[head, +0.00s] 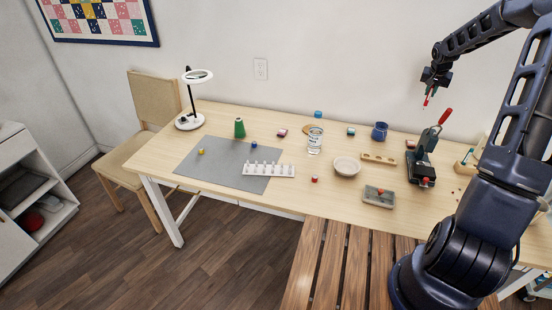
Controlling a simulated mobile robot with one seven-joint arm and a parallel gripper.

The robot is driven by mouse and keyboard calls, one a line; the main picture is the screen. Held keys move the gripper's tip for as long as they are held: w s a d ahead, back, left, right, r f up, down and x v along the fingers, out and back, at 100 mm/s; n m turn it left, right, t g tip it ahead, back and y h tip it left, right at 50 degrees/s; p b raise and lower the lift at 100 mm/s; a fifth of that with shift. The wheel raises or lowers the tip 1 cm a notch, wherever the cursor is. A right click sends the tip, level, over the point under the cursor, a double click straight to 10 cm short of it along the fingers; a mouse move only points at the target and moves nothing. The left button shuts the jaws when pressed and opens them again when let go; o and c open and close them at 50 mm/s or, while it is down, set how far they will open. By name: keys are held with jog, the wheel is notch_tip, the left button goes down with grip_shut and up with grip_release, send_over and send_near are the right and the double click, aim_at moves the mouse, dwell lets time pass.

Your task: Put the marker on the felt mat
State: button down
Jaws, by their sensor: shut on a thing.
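My gripper (430,90) is raised in the air at the upper right, well above the table. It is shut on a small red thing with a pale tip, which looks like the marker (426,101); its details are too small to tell. The grey felt mat (213,173) lies flat on the left half of the table, far to the left of and below my gripper. A small yellow thing (201,151) and a small blue thing (254,144) are on the mat.
A magnifier lamp (190,122) and green cone (239,128) stand behind the mat. A clear jar (314,142), pale bowl (346,166), blue mug (379,131) and red-handled press (424,160) stand to its right. The mat's left and front parts are bare.

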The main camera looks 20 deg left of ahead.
jog(key=w+a+n+y, duration=0.15)
jog(key=a+n, duration=0.25)
jog(key=a, duration=2.3)
jog(key=s+a+n+y, duration=0.15)
jog(key=s+a, duration=0.25)
jog(key=a, duration=0.8)
jog(key=s+a+n, duration=0.3)
jog(key=s+a, duration=0.1)
jog(key=a, duration=0.8)
jog(key=s+a+n+g+y, duration=0.2)
jog(key=s+a+n, duration=0.6)
jog(key=s+a, duration=2.85)
jog(key=shift+g, duration=0.3)
jog(key=f, duration=0.6)
jog(key=w+a+f, duration=0.1)
jog(key=f, duration=0.6)
jog(key=w+f, duration=0.1)
jog(key=f, duration=0.6)
jog(key=shift+a+f, duration=0.15)
jog(key=shift+a, duration=0.25)
jog(key=shift+s+f, duration=0.1)
jog(key=c, duration=1.8)
grip_release()
jog(key=o, duration=0.4)
